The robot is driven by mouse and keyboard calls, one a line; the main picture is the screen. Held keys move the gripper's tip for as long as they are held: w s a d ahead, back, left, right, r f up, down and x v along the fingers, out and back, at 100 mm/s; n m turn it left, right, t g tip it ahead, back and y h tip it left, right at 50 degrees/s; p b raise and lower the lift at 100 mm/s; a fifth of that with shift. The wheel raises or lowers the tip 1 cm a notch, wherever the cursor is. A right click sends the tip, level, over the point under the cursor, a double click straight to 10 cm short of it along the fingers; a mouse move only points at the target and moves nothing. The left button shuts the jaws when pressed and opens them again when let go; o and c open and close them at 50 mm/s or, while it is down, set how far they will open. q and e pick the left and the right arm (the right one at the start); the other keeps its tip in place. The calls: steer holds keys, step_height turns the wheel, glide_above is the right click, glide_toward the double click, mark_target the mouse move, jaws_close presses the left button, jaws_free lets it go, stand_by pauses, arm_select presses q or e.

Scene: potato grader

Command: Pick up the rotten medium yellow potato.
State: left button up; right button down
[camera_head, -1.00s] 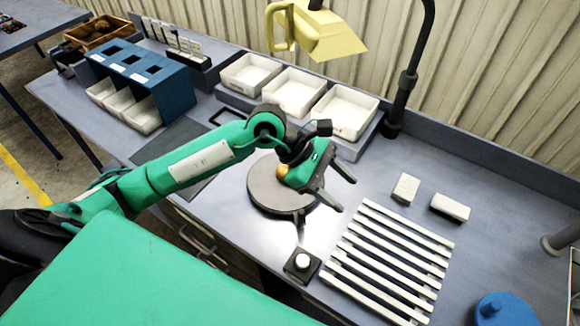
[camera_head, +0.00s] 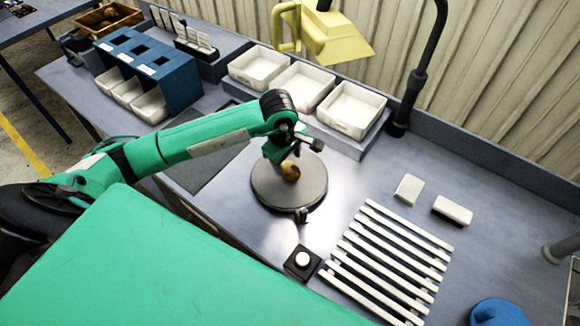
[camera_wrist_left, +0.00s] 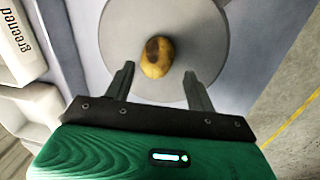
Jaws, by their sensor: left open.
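A yellow potato (camera_head: 290,172) with a dark brown patch lies on the round grey turntable disc (camera_head: 262,192). My left gripper (camera_wrist_left: 158,80) is open and empty, pointing at the disc. In the head view my left gripper (camera_head: 292,160) is over the disc, close to the potato and partly hiding it. I cannot tell from these views how high the fingertips are. My right gripper is not in view.
White trays (camera_head: 349,110) stand behind the disc. A blue box with slots (camera_head: 140,62) stands at the back left. A white slatted rack (camera_head: 388,262), a button box (camera_head: 302,262) and two white blocks (camera_head: 409,189) lie to the right. A yellow lamp (camera_head: 335,42) hangs above.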

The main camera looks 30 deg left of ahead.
mark_target(290, 167)
arm_select(q)
steer(key=shift+f, duration=0.45)
steer(key=shift+w+f+p, duration=0.15)
steer(key=shift+f+p, duration=0.1)
steer(key=shift+p, duration=0.3)
steer(key=f+p, duration=0.1)
steer(key=f, duration=0.1)
steer(key=f+p, duration=0.1)
steer(key=shift+w+f, duration=0.4)
steer(key=shift+f, duration=0.35)
steer(key=shift+c, duration=0.5)
steer(key=c, duration=0.7)
steer(key=shift+w, duration=0.1)
steer(key=shift+c, duration=0.3)
steer(key=shift+r, duration=0.1)
